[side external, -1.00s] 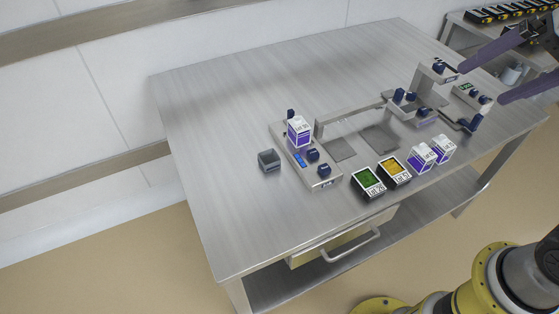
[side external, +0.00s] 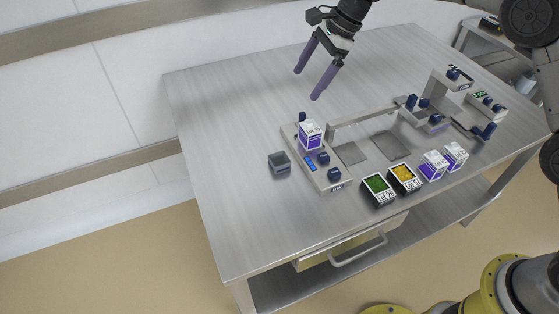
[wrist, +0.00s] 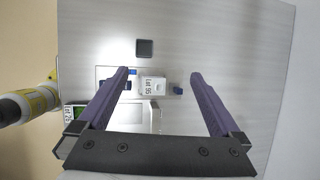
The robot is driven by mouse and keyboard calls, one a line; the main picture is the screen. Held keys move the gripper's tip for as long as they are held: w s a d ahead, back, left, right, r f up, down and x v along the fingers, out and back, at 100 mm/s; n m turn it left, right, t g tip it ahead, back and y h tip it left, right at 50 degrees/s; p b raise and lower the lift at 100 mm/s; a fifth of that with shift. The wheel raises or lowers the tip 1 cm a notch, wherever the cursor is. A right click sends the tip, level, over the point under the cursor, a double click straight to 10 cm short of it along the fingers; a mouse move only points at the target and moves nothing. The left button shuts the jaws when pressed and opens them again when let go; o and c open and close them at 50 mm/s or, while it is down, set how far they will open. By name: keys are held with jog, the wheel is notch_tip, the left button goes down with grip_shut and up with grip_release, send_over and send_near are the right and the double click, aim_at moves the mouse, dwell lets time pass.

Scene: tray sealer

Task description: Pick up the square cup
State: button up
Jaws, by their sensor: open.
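The square cup is a small dark grey open-topped cup (side external: 280,163) on the steel table, left of the sealer's base in the side view. In the wrist view the cup (wrist: 144,48) lies ahead of the fingertips, near the top centre, and looks empty. My gripper (side external: 308,83) is open and empty, with two long purple fingers pointing down above the back of the table. It is well apart from the cup, up and to the right of it in the side view. The open fingers also show in the wrist view (wrist: 160,74).
A white and purple box (side external: 311,135) stands on the sealer base (side external: 335,187) beside the cup. Green and yellow filled trays (side external: 378,188) and two more purple boxes (side external: 433,166) stand along the front. The table's left part (side external: 220,190) is clear.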

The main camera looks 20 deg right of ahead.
jog(key=g, duration=0.2)
send_over(281, 154)
jog(key=s+d, duration=0.1)
jog(key=s, duration=0.1)
notch_tip(281, 154, down, 18)
jog(key=r, duration=0.1)
jog(key=shift+d+x, duration=0.15)
jog(key=shift+x, duration=1.45)
jog(key=shift+d+x, duration=0.15)
jog(key=shift+x, duration=1.45)
jog(key=shift+s, duration=0.1)
jog(key=c, duration=1.5)
jog(key=shift+o, duration=0.2)
jog(key=shift+r, duration=0.1)
